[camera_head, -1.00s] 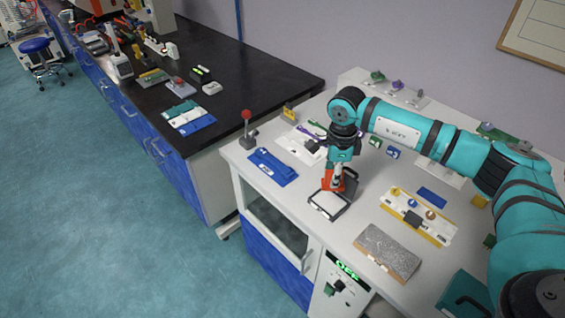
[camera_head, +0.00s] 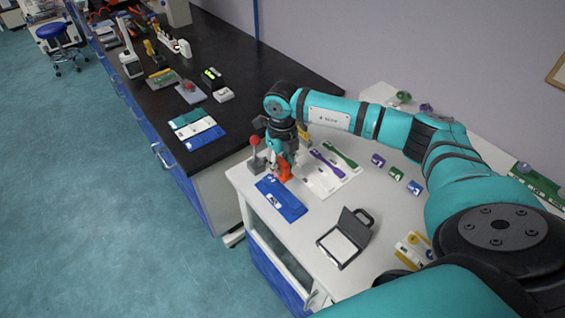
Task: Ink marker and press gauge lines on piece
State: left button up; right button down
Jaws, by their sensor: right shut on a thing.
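My right gripper (camera_head: 281,158) is shut on an orange-red marker (camera_head: 284,173), held upright. The marker is just above or touching the right edge of the blue board (camera_head: 287,207); I cannot tell which. Small pale details show on the board; the piece itself is too small to make out clearly. The open black ink pad (camera_head: 344,243) with a pale face and raised lid lies to the right, apart from the gripper. A white tray (camera_head: 322,187) holding a purple-handled tool (camera_head: 327,163) and a green-handled tool (camera_head: 342,154) lies behind. My left gripper is out of view.
A red-knobbed stand (camera_head: 256,152) is close left of the gripper. Small purple and green blocks (camera_head: 396,174) stand at the right, and a yellow-edged white fixture (camera_head: 412,250) is partly hidden by my arm. A black bench (camera_head: 245,95) with more items is behind left. Clear table lies around the ink pad.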

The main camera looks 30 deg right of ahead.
aim_at(282, 192)
jog(key=shift+s, duration=0.1)
jog(key=shift+f+b, duration=0.4)
jog(key=shift+b, duration=0.05)
jog(key=shift+f+b, duration=0.6)
jog(key=shift+f, duration=0.1)
jog(key=shift+f+b, duration=0.35)
jog(key=shift+f, duration=0.05)
notch_tip(282, 192, down, 2)
jog(key=shift+f+b, duration=0.2)
jog(key=shift+b, duration=0.65)
jog(key=shift+f, duration=0.3)
pick_arm(q)
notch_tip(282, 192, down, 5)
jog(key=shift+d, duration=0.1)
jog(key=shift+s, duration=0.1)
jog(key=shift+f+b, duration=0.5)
jog(key=shift+b, duration=0.25)
pick_arm(e)
jog(key=shift+f, duration=0.55)
